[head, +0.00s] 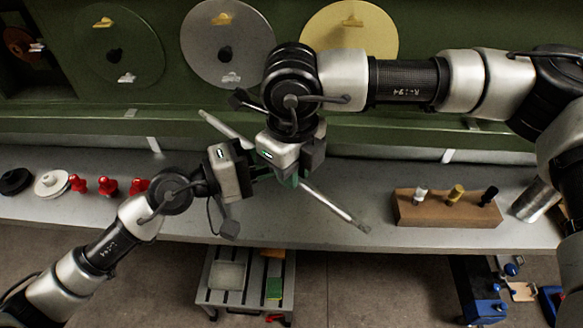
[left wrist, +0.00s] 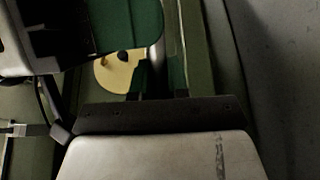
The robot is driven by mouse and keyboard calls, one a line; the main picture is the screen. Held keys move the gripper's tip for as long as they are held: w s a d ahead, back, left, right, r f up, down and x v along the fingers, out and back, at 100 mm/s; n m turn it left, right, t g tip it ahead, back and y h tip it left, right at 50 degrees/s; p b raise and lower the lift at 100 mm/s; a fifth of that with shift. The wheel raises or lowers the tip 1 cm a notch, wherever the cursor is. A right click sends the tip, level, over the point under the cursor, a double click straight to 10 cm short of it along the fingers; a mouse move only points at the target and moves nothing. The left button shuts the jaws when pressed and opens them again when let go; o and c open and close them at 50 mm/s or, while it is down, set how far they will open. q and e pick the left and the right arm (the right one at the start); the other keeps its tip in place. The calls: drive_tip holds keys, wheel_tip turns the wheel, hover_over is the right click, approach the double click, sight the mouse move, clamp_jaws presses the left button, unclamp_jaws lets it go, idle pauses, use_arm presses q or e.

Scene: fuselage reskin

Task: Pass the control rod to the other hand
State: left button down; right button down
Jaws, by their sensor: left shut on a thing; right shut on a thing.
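The control rod (head: 335,208), a thin pale metal rod, runs slantwise in the head view from upper left to lower right above the bench. My right gripper (head: 288,179) comes down from above and is shut on the rod near its middle. My left gripper (head: 262,173) comes in from the left and is shut on the rod close beside the right one. The gripping points are mostly hidden by the gripper bodies. In the left wrist view the left gripper's green-tipped fingers (left wrist: 158,80) show, with a large green pad close by at upper left; the rod is hard to make out there.
A grey bench (head: 370,178) runs below. It bears several red knobs (head: 107,186), a white disc piece (head: 52,183), a wooden block (head: 448,213) with three pegs and a metal cylinder (head: 536,202). A green panel with large discs (head: 350,30) stands behind. A low cart (head: 243,285) stands in front.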

use_arm(q)
drive_tip(key=c, duration=1)
unclamp_jaws()
drive_tip(key=shift+c, duration=0.2)
drive_tip(key=shift+a, duration=0.1)
